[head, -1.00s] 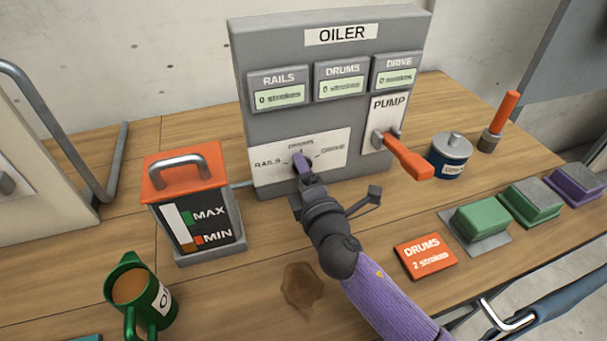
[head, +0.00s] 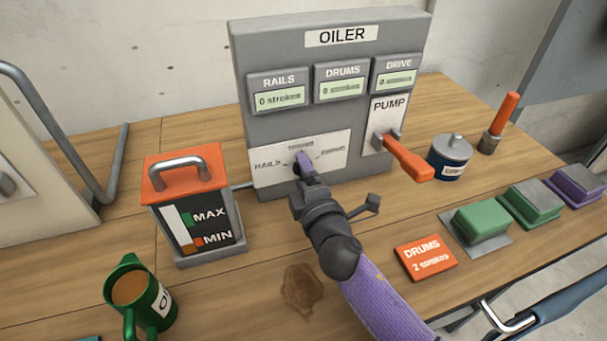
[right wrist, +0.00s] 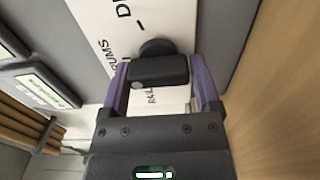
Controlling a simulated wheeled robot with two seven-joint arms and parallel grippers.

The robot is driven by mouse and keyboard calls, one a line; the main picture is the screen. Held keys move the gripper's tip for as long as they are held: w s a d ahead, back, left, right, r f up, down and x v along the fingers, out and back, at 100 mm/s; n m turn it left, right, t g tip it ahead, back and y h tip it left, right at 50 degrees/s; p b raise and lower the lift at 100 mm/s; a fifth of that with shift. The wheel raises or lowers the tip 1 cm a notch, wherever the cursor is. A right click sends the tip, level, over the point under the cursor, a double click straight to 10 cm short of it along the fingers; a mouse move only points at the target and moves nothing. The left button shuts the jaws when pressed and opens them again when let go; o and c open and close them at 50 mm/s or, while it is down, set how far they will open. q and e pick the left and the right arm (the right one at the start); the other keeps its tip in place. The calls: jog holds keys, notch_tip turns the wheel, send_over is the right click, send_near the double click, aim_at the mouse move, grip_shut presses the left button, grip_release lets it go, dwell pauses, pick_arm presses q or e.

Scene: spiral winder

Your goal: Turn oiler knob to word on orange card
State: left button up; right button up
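The oiler (head: 410,30) is a grey panel with a white selector plate (head: 335,165) reading RAILS at left and two blurred labels further right. The dark selector knob (right wrist: 160,70) shows in the right wrist view, with a small pale dot at one end. My right gripper (head: 303,160) is at the plate and covers the knob in the head view. In the right wrist view its purple fingers (right wrist: 160,85) stand wide on either side of the knob, open, with contact unclear. The orange card (head: 426,258) reads DRUMS, 2 strokes. My left gripper is out of view.
An orange pump lever (head: 408,158) juts out right of the plate. An orange-topped oil tank (head: 195,212) stands at left, and a green jug (head: 148,300) in front of it. A blue tin (head: 450,158) and several coloured blocks are at right.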

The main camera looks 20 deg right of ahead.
jog(key=shift+o, duration=1)
jog(key=shift+s, duration=0.1)
jog(key=s, duration=0.9)
jog(key=shift+s+d+p, duration=0.15)
jog(key=shift+s+p, duration=0.15)
jog(key=shift+s, duration=0.1)
